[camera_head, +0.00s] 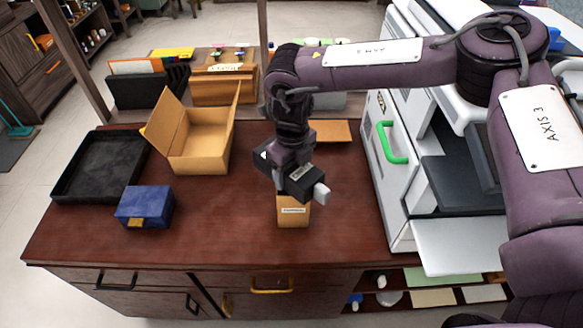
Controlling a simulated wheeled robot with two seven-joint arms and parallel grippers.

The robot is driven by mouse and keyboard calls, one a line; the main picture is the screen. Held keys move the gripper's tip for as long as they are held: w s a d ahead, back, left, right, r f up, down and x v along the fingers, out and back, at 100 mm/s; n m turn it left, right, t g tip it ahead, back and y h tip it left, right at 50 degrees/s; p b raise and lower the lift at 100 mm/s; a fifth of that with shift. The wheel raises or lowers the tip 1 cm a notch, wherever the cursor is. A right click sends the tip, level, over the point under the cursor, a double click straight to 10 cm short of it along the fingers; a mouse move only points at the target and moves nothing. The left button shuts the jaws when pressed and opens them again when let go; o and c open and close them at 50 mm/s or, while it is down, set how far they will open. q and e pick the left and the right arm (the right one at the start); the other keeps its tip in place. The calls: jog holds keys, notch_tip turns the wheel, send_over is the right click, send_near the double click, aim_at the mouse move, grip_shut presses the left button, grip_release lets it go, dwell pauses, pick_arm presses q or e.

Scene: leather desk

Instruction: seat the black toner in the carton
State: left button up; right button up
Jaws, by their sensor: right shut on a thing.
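My right gripper (291,157) points down over the middle of the desk, shut on a black block with a small pale label, which I take as the black toner (296,181). A pale grey end shows at the block's lower right. The fingertips are hard to tell from the block. Just below is a small tan box with a white label (293,213); whether the block touches it cannot be told. An open cardboard carton (200,155) with raised flaps stands at the back left of the desk, apart from the gripper. My left gripper is not in view.
A black tray (66,196) lies at the desk's left edge. A blue box with a yellow clasp (146,206) sits in front of the carton. A white machine with a green handle (393,150) stands on the right. The front left-middle of the desk (215,230) is clear.

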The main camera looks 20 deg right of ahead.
jog(key=o, duration=1.2)
jog(key=shift+r, duration=0.2)
notch_tip(320, 180, up, 12)
jog(key=shift+f+b, duration=0.1)
jog(key=shift+b, duration=0.8)
jog(key=shift+s+r, duration=0.1)
jog(key=shift+r, duration=0.45)
